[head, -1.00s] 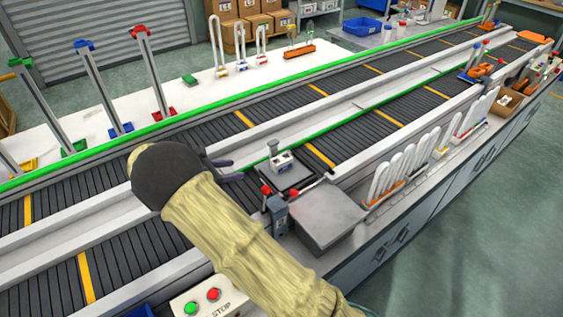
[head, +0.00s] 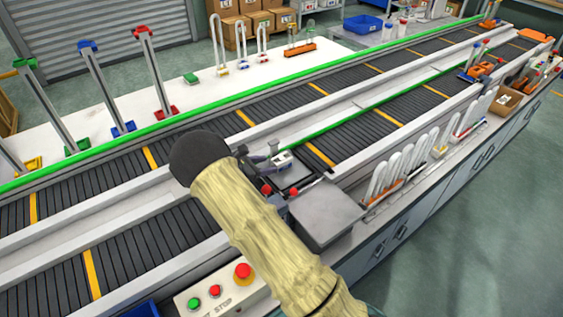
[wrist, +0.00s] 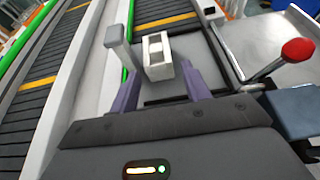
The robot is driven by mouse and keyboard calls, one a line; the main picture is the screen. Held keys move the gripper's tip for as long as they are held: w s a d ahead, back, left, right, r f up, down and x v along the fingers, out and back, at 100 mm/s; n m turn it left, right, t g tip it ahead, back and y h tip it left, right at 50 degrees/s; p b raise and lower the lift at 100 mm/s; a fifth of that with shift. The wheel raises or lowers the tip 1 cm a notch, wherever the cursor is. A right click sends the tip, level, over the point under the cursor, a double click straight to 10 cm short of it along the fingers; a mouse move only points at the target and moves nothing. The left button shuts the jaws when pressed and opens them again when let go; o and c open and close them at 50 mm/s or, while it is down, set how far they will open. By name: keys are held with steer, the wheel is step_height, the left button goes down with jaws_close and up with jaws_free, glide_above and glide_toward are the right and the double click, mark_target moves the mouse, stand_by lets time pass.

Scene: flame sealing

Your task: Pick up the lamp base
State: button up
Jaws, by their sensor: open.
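A small white block-like piece with a slot in its top, likely the lamp base (wrist: 158,66), sits on a black plate by the conveyor. It also shows in the head view (head: 283,161). A grey upright post (wrist: 117,40) stands just left of it in the wrist view. My gripper (wrist: 160,79) is open, with one purple finger on each side of the white piece's near end. I cannot tell whether the fingers touch it. In the head view, my arm hides part of the plate and most of the gripper.
A red-knobbed lever (wrist: 298,50) and a grey metal box (head: 325,212) stand close to the right. A control panel (head: 222,296) with buttons lies in front. Conveyor belts run behind and left. White U-shaped tubes (head: 395,165) stand further right.

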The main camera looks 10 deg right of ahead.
mark_target(273, 163)
steer(key=p+x, duration=0.1)
steer(key=x, duration=0.4)
steer(key=shift+w+p, duration=0.2)
steer(key=shift+p, duration=0.15)
stand_by(0.4)
steer(key=c, duration=0.8)
steer(key=shift+o, duration=0.2)
steer(key=shift+r, duration=0.1)
step_height(273, 163, up, 10)
steer(key=shift+f+b, duration=0.15)
steer(key=shift+b, duration=0.65)
